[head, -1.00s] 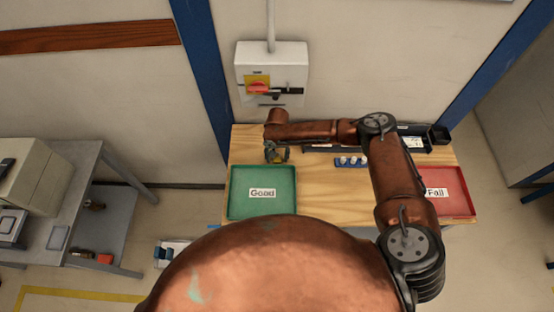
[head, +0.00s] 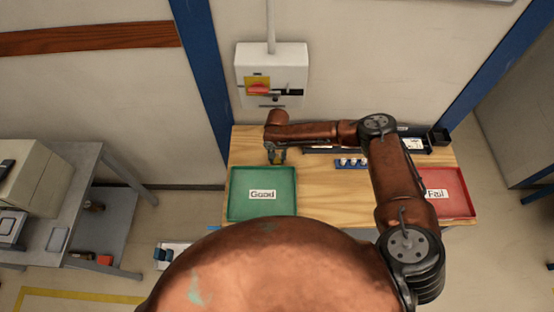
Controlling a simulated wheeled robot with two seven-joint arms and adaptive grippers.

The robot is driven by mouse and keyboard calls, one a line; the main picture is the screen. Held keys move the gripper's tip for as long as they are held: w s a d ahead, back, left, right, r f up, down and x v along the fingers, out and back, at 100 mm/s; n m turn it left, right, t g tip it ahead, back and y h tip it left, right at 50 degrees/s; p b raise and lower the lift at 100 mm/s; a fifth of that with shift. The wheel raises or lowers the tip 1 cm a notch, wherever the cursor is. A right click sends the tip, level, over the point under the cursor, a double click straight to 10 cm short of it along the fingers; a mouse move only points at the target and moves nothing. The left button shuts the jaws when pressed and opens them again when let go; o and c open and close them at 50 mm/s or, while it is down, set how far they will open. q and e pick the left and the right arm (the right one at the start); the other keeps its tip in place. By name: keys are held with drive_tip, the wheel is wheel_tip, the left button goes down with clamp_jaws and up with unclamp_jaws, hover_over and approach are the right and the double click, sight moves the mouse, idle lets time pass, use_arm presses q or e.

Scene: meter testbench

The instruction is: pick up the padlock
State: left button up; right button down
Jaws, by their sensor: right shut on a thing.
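My right gripper (head: 277,161) points down above the back left of the wooden bench, just behind the green tray. It is shut on a small brass-yellow thing (head: 279,157), which looks like the padlock. The fingers cover most of it, so its shape is not clear. Whether it touches the bench cannot be told. My left gripper is not in view.
The green "Good" tray (head: 240,207) is at the bench's left, the red "Fail" tray (head: 459,190) at its right. A blue rack (head: 351,166) with small white pieces stands between. A switch box (head: 262,60) with a red knob hangs on the wall behind.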

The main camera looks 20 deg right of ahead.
drive_tip(key=shift+r, duration=0.5)
drive_tip(key=s+a+r+b, duration=0.1)
drive_tip(key=s+a+r, duration=0.5)
drive_tip(key=s+r, duration=0.6)
drive_tip(key=shift+s, duration=0.4)
